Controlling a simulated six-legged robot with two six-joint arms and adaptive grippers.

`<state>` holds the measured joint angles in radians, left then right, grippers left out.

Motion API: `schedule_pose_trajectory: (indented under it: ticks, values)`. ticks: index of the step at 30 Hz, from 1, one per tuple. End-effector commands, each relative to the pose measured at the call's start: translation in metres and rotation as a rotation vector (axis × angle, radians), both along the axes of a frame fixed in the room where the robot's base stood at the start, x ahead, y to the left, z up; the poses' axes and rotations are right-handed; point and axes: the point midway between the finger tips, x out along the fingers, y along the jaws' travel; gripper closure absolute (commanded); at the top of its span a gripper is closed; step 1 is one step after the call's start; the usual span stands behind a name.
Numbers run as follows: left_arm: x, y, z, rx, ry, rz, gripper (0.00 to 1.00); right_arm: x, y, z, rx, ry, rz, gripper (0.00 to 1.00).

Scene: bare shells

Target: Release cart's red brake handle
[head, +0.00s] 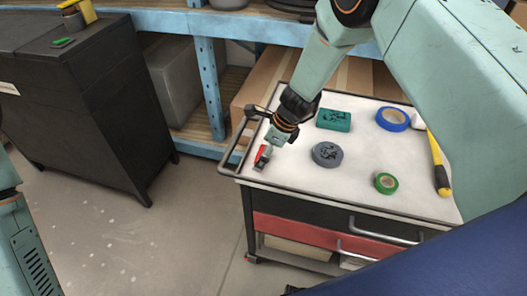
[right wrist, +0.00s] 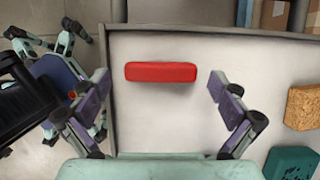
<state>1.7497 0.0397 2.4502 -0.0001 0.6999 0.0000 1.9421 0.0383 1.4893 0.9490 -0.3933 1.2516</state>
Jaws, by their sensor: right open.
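The red brake handle (head: 262,156) is a small red bar near the left end of the cart's white top (head: 290,172). In the right wrist view the red handle (right wrist: 160,72) lies level across the picture, near the middle. My right gripper (head: 267,128) reaches down over that end of the cart. In the right wrist view its two fingers (right wrist: 162,97) are spread wide, one on each side of the handle, with clear gaps and no contact. Part of my left arm shows at the left edge of the head view, but its gripper is out of frame.
On the cart top are a teal block (head: 333,119), a grey disc (head: 327,154), blue tape (head: 392,119), green tape (head: 386,183) and a yellow-black tool (head: 438,165). A cork block (right wrist: 304,108) shows in the wrist view. A dark cabinet (head: 90,105) stands left; floor between is clear.

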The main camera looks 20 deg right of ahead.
Motion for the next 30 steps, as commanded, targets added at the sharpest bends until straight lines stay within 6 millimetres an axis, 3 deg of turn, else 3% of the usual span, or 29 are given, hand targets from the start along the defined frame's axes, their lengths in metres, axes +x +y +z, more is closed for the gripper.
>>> schedule_pose_trajectory:
  ticks: [2,20,30]
  values:
    - [0.0001,0.0000,0.0001,0.000,0.000,0.000,0.60,0.0006,0.0004,0.0000,0.000,0.000,0.001,0.04]
    - [0.0003,0.0000,0.0001,0.000,-0.001,0.000,0.60,0.0010,0.0005,0.0003,0.000,0.000,0.001,0.55]
    - [0.0002,0.0000,0.0019,0.000,-0.001,0.000,0.60,0.0014,0.0009,0.0010,0.003,0.000,0.045,0.56]
